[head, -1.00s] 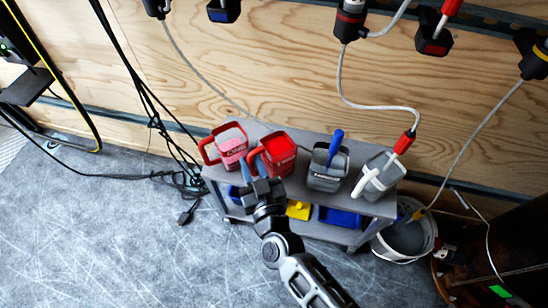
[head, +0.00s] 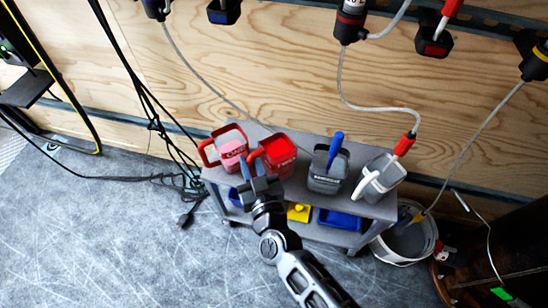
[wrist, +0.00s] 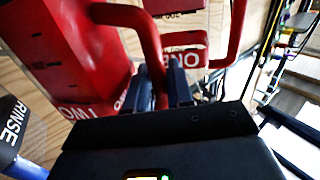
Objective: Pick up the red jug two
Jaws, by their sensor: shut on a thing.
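Red jug two (head: 281,158) is a red, open-topped, square jug on the top shelf of the grey cart, second from the left. In the wrist view its red body (wrist: 75,55) fills the left side, with the word TWO upside down. My gripper (head: 252,170) is at its handle, on the jug's left side. In the wrist view the blue-grey fingers (wrist: 162,92) are shut on the red handle. The fingertips are partly hidden by the handle. I cannot tell whether the jug is off the shelf.
Red jug one (head: 232,152) stands close on the left, its handle facing left. A white bucket (head: 405,240) is on the floor at right.

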